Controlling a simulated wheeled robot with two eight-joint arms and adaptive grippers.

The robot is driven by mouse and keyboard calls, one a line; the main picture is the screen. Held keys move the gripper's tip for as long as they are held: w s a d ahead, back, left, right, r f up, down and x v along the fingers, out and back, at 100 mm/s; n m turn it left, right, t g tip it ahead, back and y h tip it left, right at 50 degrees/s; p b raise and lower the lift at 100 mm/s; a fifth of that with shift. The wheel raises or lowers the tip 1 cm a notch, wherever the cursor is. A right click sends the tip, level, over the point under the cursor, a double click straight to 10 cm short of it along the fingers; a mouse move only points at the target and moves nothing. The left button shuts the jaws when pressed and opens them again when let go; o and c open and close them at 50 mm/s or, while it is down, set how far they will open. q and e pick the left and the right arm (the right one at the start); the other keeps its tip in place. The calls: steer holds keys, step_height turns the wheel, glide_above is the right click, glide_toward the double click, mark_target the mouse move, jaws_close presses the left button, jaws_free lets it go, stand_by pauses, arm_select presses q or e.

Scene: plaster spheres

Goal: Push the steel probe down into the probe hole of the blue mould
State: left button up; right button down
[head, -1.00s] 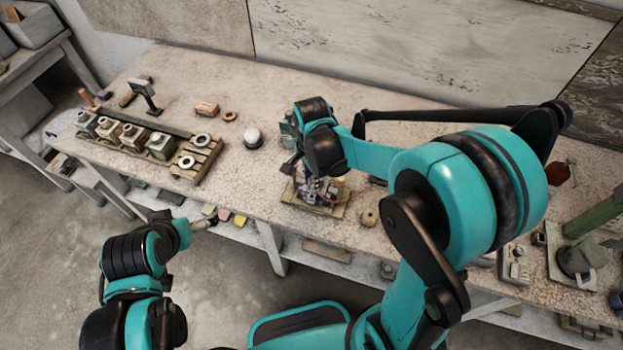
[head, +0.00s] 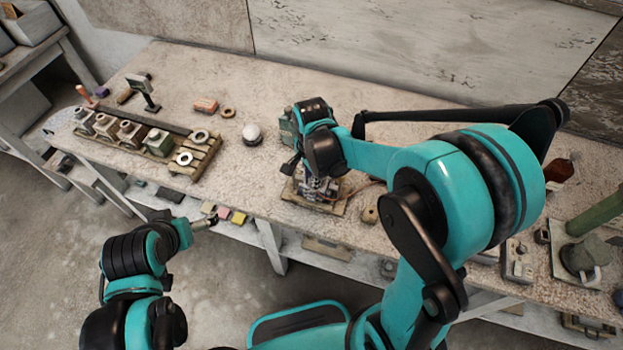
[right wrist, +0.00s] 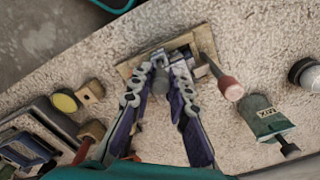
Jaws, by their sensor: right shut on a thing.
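My right gripper (head: 318,190) is over a wooden board (head: 288,194) near the middle of the bench. In the right wrist view my right gripper (right wrist: 163,82) is shut on a grey, round-ended piece, which looks like the steel probe (right wrist: 160,83). Its lower end is hidden. Pale metal parts show just beyond the fingertips on the board (right wrist: 124,68). The blue mould cannot be made out clearly, and its probe hole is hidden. My left gripper (head: 207,222) is small, low beside the bench's front edge, away from the board.
A white sphere (head: 252,133) stands left of the board. Several box-shaped moulds (head: 130,133) stand in a row at the left.

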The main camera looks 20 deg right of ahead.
steer(key=shift+f+b, duration=0.7)
steer(key=shift+f, duration=0.2)
steer(key=c, duration=1.3)
jaws_free()
steer(key=shift+c, duration=0.2)
steer(key=shift+r+p, duration=1.6)
steer(key=shift+r, duration=0.45)
